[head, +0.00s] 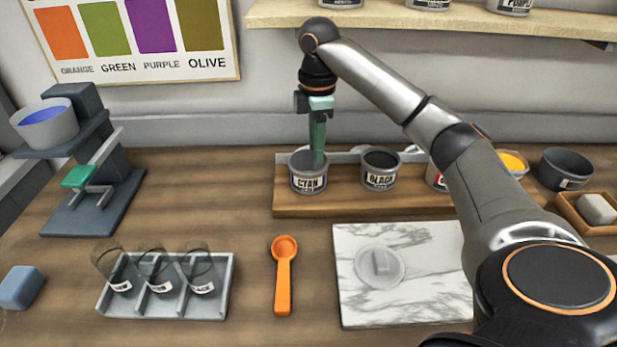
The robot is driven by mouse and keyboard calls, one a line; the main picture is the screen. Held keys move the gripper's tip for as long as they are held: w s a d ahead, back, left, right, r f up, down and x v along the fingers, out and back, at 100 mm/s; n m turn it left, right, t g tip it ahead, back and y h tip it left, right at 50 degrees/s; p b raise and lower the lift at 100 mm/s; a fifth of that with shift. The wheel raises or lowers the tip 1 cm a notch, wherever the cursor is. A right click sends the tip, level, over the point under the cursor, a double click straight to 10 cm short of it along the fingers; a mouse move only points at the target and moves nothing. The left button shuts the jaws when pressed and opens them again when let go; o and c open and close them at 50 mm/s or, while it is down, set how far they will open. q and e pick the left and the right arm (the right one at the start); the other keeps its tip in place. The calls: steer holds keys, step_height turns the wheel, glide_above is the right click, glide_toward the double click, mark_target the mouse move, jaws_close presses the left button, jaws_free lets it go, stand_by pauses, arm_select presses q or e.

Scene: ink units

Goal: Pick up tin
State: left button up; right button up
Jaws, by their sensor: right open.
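The tin labelled CYAN (308,180) stands upright at the left end of a wooden rack (400,204) in the head view. The tin labelled BLACK (380,177) stands to its right. A third tin (436,178) is partly hidden behind my right arm. My right gripper (318,158) points straight down at the CYAN tin, its green finger overlapping the tin's mouth and far rim. It is open; I cannot tell whether it touches the tin. My left gripper is not in view.
An orange scoop (283,270) and a marble slab (405,305) with a clear lid (380,267) lie in front. A grey tray (170,305) holds tilted glass cups. A stand with a bowl (46,125) is at left. A shelf (400,18) hangs above.

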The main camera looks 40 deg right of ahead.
mark_target(314, 171)
step_height(314, 171, down, 3)
steer(key=shift+f+b, duration=0.1)
steer(key=shift+b, duration=0.25)
steer(key=f, duration=0.5)
steer(key=shift+a, duration=0.2)
steer(key=shift+r, duration=0.1)
jaws_close()
steer(key=shift+w, duration=0.1)
stand_by(0.8)
